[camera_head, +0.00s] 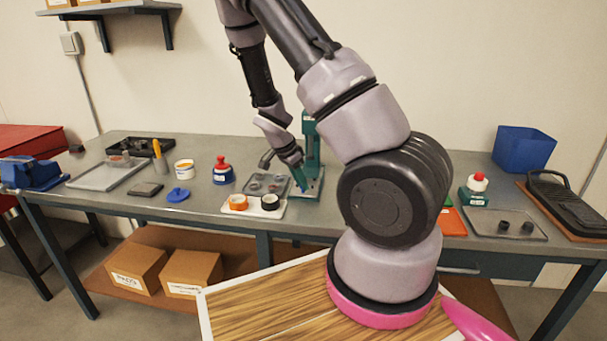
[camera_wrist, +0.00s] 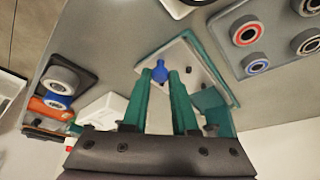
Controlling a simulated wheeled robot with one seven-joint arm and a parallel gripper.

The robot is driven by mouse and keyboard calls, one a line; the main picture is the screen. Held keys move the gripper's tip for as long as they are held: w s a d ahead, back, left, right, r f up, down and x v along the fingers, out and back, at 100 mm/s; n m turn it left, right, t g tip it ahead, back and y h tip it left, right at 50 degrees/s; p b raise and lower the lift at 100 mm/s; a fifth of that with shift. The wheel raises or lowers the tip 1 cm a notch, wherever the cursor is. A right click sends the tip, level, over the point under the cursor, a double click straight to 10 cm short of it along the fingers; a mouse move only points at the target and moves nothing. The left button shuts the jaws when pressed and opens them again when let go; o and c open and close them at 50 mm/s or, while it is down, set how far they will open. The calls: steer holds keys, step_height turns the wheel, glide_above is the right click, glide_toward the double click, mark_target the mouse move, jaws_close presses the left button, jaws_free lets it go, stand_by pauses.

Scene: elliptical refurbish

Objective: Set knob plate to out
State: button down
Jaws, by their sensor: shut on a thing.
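My gripper (camera_head: 300,182), with teal fingers, is low over the pale base plate (camera_head: 312,190) of a green upright stand (camera_head: 311,140). In the wrist view my gripper (camera_wrist: 162,75) is shut on a small blue knob-like piece (camera_wrist: 160,72) between its fingertips. The pale plate (camera_wrist: 218,72) lies behind the piece; I cannot tell if they touch. A grey plate with several round knob-like parts (camera_head: 265,183) lies just left of my gripper. Which of these is the knob plate is unclear.
A red-topped blue jar (camera_head: 222,172) and a blue lid (camera_head: 178,195) stand farther left. A blue bin (camera_head: 522,149) is at the back right. My arm hides the bench's middle right.

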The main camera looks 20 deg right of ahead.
steer(key=shift+s+a, duration=0.35)
steer(key=c, duration=0.7)
jaws_free()
steer(key=shift+s, duration=0.1)
steer(key=shift+a+r, duration=0.15)
steer(key=shift+r, duration=0.15)
steer(key=v, duration=1)
steer(key=shift+r, duration=0.1)
